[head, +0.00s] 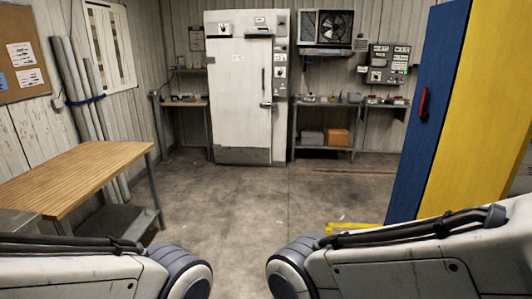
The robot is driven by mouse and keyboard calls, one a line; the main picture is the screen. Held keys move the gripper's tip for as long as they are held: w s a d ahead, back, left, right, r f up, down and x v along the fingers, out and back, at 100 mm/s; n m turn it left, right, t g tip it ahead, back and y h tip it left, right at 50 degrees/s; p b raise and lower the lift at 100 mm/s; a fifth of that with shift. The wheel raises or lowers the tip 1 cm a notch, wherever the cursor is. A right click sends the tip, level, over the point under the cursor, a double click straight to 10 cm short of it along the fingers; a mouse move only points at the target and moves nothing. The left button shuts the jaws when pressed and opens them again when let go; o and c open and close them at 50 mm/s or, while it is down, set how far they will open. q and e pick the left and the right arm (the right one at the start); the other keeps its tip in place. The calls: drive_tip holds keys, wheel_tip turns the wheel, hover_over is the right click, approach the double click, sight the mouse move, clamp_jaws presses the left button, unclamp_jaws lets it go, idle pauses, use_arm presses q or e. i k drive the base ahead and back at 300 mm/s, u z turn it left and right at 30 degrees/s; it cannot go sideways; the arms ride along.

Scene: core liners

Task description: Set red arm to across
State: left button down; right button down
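A red arm (423,103), a short handle, is on the face of a tall blue panel (432,100) at the right of the head view. It runs nearly upright in the picture, its long side along the panel's height. No gripper touches it. Links of both my arms show along the bottom of the view, but both grippers are out of the frame, so whether they are open or shut is hidden.
A yellow panel (483,100) adjoins the blue one. A wooden-topped table (75,178) stands at the left. A white door (238,90), shelves (323,104) and wall boxes (386,64) are at the back. The concrete floor (265,195) between is clear.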

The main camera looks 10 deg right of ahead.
sight(421, 113)
drive_tip(key=u, duration=0.3)
drive_tip(key=i, duration=2.1)
drive_tip(key=z, duration=0.25)
drive_tip(key=i, duration=1.85)
drive_tip(key=z, duration=1.5)
drive_tip(key=i, duration=1.2)
drive_tip(key=z, duration=0.8)
